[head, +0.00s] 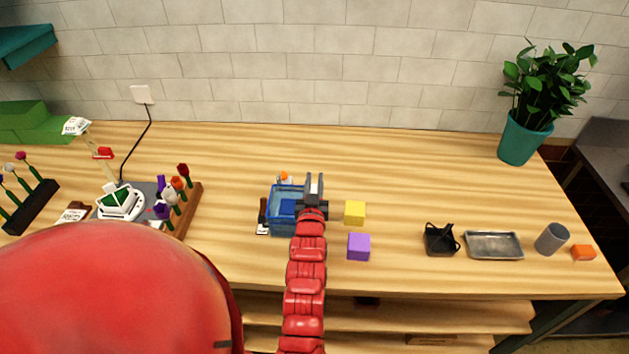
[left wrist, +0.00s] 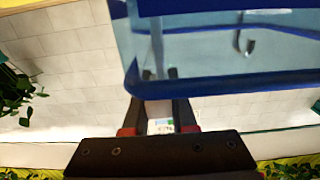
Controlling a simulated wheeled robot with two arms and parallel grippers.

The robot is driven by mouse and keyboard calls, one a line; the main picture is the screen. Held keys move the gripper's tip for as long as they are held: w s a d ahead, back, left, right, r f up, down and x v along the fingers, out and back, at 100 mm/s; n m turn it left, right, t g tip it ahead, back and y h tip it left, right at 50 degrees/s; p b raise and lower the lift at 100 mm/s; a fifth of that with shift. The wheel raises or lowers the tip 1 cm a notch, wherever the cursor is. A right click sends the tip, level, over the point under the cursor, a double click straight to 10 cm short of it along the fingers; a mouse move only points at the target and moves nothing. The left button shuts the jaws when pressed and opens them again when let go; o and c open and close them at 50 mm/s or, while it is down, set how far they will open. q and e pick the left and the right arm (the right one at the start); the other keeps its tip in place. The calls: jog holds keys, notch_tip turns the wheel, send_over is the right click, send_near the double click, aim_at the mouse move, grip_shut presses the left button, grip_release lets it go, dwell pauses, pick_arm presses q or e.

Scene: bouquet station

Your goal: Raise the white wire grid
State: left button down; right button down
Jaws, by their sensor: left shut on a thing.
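No white wire grid can be made out in either view. A see-through blue bin (head: 272,215) stands mid-table in the head view, with a darker blue thing (head: 288,207) showing in it. My left gripper (head: 314,186) is at the bin's right side. In the left wrist view the bin (left wrist: 215,85) fills the upper right, and my left gripper's fingers (left wrist: 159,103) are shut at its blue edge. A small white patch with print (left wrist: 160,126) shows between the fingers; what it belongs to is unclear. My right gripper is not in view.
Farther right are a black holder (head: 440,240), a metal tray (head: 494,236), and a grey cup (head: 551,239). Flowers in a wooden rack (head: 188,212) stand left. The table's back middle is clear.

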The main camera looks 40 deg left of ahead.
pick_arm(q)
jog(key=shift+r, duration=0.15)
notch_tip(320, 180, up, 8)
jog(key=b, duration=0.1)
dwell(0.5)
jog(key=c, duration=0.8)
grip_release()
jog(key=shift+o, duration=0.4)
jog(key=shift+f, duration=0.2)
